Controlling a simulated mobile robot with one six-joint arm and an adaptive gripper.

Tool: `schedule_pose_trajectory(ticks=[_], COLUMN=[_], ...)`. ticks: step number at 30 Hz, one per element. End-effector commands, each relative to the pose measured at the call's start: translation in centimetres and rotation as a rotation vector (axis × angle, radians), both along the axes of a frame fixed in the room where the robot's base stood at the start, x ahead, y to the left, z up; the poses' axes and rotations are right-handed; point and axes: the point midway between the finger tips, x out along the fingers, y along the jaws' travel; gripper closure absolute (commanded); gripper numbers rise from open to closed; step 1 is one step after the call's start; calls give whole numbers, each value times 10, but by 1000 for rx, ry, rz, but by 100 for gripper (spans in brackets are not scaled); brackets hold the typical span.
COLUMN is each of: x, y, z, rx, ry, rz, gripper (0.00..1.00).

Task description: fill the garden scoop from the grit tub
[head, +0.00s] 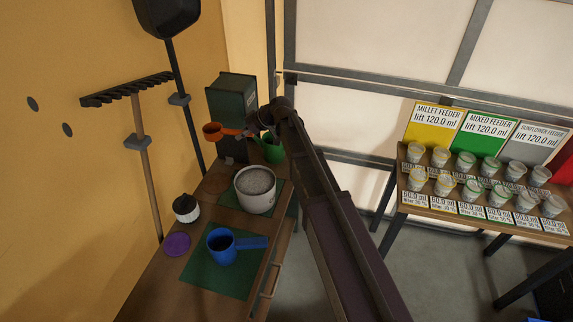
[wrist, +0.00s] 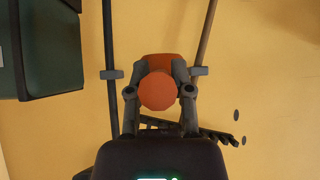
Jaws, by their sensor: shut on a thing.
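My gripper (head: 250,133) is shut on the handle of an orange scoop (head: 212,131). It holds the scoop in the air, above and behind the grit tub (head: 243,204). The tub is white, round and filled with grey grit. In the wrist view the orange scoop (wrist: 158,92) sits between the two fingers (wrist: 161,90). The inside of the scoop's bowl cannot be made out clearly, so I cannot tell whether it holds grit.
A blue handled cup (head: 222,246) stands on a green mat at the bench front. A dark green bin (head: 232,98) and a green jug (head: 272,151) are behind the tub. A purple disc (head: 176,244) and dark-topped jar (head: 186,208) lie left.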

Motion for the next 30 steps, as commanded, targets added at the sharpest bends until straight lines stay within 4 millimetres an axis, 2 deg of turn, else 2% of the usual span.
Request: schedule_pose_trajectory(ticks=[17,23,30], x=[1,1,-3], y=[-7,-21,-57], z=[-3,-18,-53], rx=[0,-2,-6], ry=[0,1,3], rz=[-6,0,18], gripper=[100,100,100])
